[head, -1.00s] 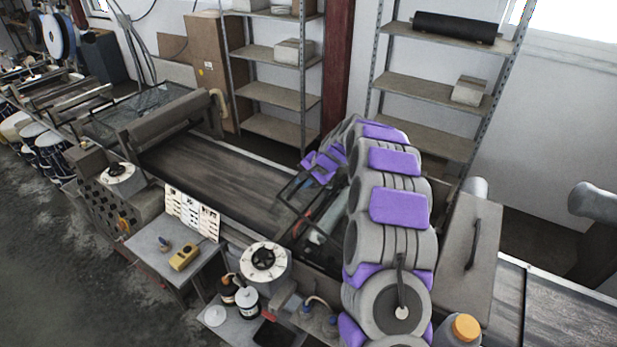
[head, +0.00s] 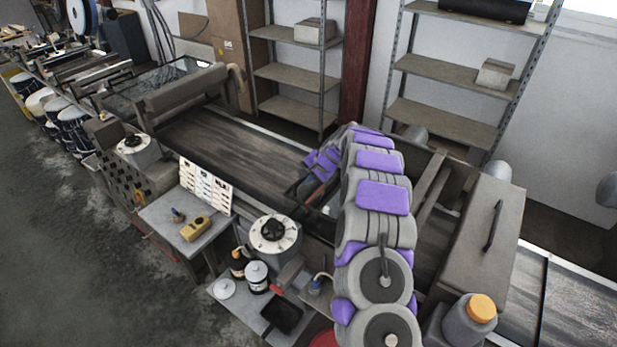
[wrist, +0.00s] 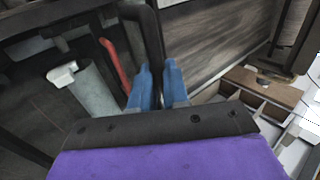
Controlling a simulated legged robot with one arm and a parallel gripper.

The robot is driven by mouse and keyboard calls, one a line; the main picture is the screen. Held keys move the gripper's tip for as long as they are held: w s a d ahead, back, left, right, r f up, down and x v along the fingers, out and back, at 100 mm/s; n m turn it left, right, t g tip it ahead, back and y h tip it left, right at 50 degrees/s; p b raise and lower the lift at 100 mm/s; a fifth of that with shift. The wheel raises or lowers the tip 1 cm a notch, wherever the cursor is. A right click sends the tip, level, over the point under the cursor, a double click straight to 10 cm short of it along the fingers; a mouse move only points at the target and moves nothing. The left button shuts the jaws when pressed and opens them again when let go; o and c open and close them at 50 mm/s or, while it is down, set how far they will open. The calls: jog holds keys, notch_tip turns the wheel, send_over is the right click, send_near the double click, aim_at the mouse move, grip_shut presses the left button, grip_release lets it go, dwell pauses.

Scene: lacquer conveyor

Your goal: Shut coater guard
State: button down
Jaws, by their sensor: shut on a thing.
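The coater guard is a dark frame with a clear panel (head: 329,205) at the coater, partly hidden behind my arm in the head view. In the wrist view, the blue fingers of my gripper (wrist: 159,82) are closed around a black bar (wrist: 150,35), which looks like the guard's handle. Below and left of the bar are a grey roller (wrist: 98,103) and a red part (wrist: 115,65) inside the coater. I cannot tell the guard's exact angle.
The dark conveyor belt (head: 225,145) runs left of the coater. A dial housing (head: 273,235), a small table (head: 180,223) with a yellow meter (head: 195,229), and a shelf with bottles stand in front.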

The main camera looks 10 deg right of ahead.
jog(key=shift+s+a+f, duration=0.1)
jog(key=shift+s+f, duration=0.1)
jog(key=shift+f, duration=0.35)
jog(key=shift+s+a+f, duration=0.1)
jog(key=shift+s+f, duration=0.1)
jog(key=shift+f, duration=0.3)
jog(key=c, duration=1.2)
grip_release()
jog(key=shift+s+f, duration=0.1)
jog(key=shift+f, duration=0.15)
jog(key=shift+d+r, duration=0.15)
jog(key=shift+r, duration=0.3)
jog(key=v, duration=0.5)
jog(key=b+v, duration=0.1)
jog(key=v, duration=0.5)
jog(key=w+v, duration=0.1)
jog(key=v, duration=0.5)
jog(key=shift+s+r, duration=0.1)
jog(key=shift+r, duration=0.45)
jog(key=shift+d, duration=0.2)
